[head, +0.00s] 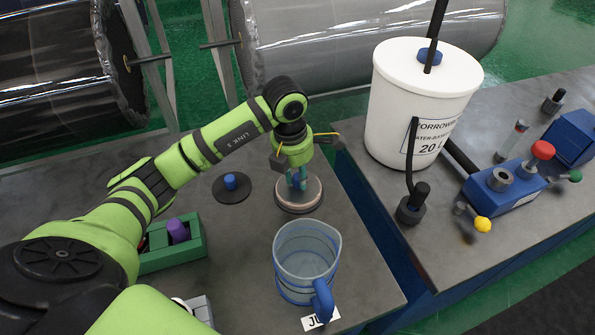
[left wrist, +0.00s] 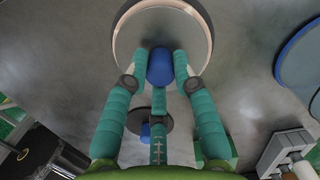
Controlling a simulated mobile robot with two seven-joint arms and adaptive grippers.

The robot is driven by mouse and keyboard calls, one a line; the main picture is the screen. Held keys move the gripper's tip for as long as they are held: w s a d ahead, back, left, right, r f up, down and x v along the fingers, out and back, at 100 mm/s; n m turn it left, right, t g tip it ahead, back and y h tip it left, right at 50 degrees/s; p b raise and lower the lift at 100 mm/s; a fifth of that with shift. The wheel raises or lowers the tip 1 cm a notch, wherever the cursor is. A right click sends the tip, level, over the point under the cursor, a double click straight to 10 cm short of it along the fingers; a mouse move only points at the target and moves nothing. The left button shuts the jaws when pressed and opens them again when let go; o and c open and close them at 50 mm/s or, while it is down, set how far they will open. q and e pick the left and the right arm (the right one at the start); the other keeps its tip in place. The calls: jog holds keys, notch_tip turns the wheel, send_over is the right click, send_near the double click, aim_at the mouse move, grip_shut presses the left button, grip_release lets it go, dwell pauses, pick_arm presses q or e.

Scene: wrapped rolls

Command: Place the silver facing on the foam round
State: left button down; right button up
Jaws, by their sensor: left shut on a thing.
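My left gripper (head: 298,181) points down over a round stack on the table. In the left wrist view its fingers (left wrist: 160,70) are shut on the blue knob (left wrist: 160,60) of a grey disc (left wrist: 142,32), which I take as the silver facing. In the head view the disc (head: 314,190) looks pale and pinkish on top. A round layer, likely the foam round (head: 298,209), shows as a rim beneath it. Whether the two touch or a small gap is left, I cannot tell. My right gripper is not in view.
A dark disc with a blue knob (head: 231,183) lies left of the stack. A green tray (head: 190,252) holds a purple piece. A clear jug (head: 306,262) with a blue handle stands in front. A white bucket (head: 415,105) stands on the right table, across a gap.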

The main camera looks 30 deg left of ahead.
aim_at(292, 187)
pick_arm(q)
jog(key=shift+f, duration=0.15)
jog(key=c, duration=1)
grip_release()
jog(key=shift+r, duration=0.3)
jog(key=shift+r+b, duration=0.3)
jog(key=shift+r, duration=0.05)
notch_tip(292, 187, up, 11)
jog(key=s+b, duration=0.1)
jog(key=b, duration=0.1)
jog(key=shift+a, duration=0.35)
